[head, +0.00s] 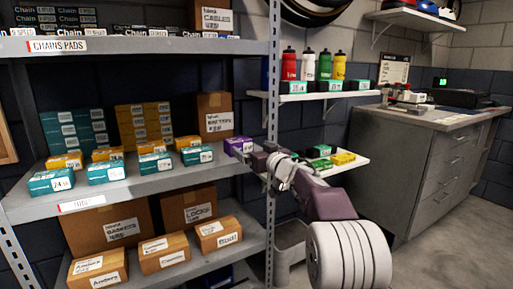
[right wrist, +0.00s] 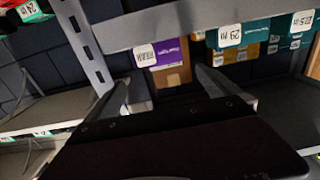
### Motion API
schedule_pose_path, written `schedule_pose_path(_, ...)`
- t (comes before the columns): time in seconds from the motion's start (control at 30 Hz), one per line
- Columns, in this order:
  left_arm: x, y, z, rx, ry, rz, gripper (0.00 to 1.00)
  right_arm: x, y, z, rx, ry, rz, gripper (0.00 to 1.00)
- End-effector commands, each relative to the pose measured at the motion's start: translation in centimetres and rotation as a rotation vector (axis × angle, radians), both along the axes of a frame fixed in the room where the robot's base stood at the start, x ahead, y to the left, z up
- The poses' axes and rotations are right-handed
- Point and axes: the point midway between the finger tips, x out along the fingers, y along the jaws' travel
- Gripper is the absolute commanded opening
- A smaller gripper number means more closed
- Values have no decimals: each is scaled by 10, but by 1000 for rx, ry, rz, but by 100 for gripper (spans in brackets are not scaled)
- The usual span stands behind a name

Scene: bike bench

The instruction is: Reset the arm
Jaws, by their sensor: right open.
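My right arm reaches in from the lower right in the head view. Its gripper (head: 258,160) is at the right end of the middle shelf (head: 150,184), close to a purple box (head: 238,145). In the right wrist view the two fingers of the gripper (right wrist: 162,80) are spread apart with nothing between them. The purple box (right wrist: 171,52) shows beyond the fingertips, apart from them as far as I can tell. My left gripper is not in view.
Teal boxes (head: 109,172) and yellow boxes line the middle shelf. A metal upright (head: 272,90) stands close to my right gripper. A small white shelf (head: 345,163) with green and yellow boxes is just right of it. A grey cabinet (head: 415,170) stands farther right; the floor before it is clear.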

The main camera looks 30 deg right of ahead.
Motion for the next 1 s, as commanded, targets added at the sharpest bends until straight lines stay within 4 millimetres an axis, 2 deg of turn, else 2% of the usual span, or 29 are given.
schedule_pose_path(0.57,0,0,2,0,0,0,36,2,1,0,0,0,1,100)
schedule_pose_path(0.67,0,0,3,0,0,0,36,3,7,1,0,0,11,100)
schedule_pose_path(0.77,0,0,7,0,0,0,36,5,33,14,-7,-14,53,100)
schedule_pose_path(0.8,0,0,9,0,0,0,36,4,51,21,-9,-21,81,100)
schedule_pose_path(0.87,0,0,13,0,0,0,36,1,85,20,13,-4,132,100)
schedule_pose_path(0.9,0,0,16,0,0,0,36,-3,106,11,63,22,153,100)
schedule_pose_path(0.93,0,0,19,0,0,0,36,-7,120,1,110,52,154,100)
schedule_pose_path(1.0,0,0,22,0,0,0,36,-19,138,-36,186,147,115,100)
